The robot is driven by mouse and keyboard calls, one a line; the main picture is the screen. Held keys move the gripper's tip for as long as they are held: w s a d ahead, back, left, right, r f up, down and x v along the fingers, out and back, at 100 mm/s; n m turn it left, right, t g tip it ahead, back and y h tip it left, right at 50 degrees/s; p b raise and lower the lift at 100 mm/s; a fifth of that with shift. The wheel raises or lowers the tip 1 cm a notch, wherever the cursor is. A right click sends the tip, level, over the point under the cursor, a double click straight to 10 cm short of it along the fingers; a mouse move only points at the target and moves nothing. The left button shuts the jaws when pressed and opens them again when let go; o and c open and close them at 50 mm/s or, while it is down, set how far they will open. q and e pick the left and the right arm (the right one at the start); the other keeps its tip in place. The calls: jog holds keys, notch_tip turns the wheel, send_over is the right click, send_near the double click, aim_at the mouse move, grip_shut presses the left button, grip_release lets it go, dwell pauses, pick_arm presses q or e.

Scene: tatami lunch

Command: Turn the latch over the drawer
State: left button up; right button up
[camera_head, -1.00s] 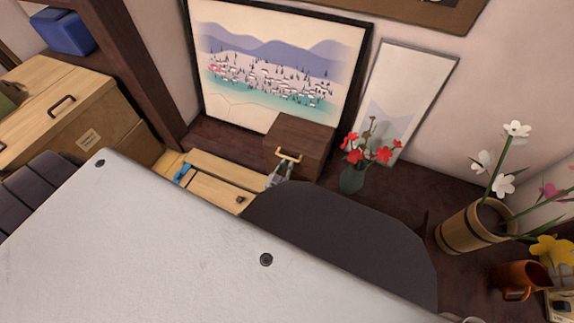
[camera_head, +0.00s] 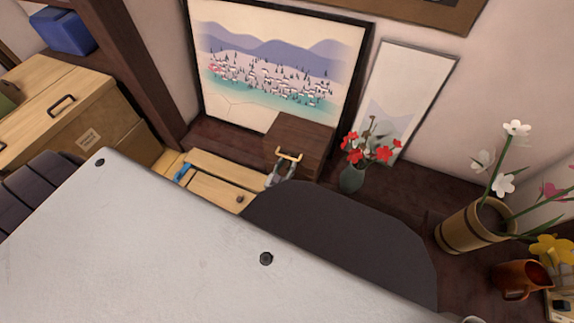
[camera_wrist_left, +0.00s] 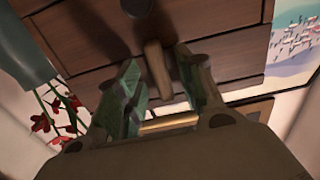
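A small dark brown wooden cabinet (camera_head: 305,137) stands on the floor ledge below the framed picture, with a gold handle (camera_head: 288,155) at its top. In the left wrist view the cabinet front appears upside down, with a dark round knob (camera_wrist_left: 137,6) and a light wooden latch (camera_wrist_left: 158,70). The gold handle (camera_wrist_left: 168,124) shows there too. My left gripper (camera_head: 284,166) is at the cabinet front. In the wrist view its two green-grey fingers (camera_wrist_left: 166,84) stand apart, one each side of the latch, with visible gaps. My right gripper is out of view.
A dark vase with red flowers (camera_head: 351,178) stands close to the cabinet's right. A low light wooden box (camera_head: 215,188) lies to its left. My large grey and dark arm parts hide much of the foreground. A wooden bucket (camera_head: 463,232) stands at right.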

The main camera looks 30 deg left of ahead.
pick_arm(q)
jog(key=shift+s, duration=0.2)
jog(key=s, duration=1.1)
jog(key=shift+s+d, duration=0.3)
jog(key=shift+d, duration=0.05)
dwell(0.4)
jog(key=shift+s, duration=0.1)
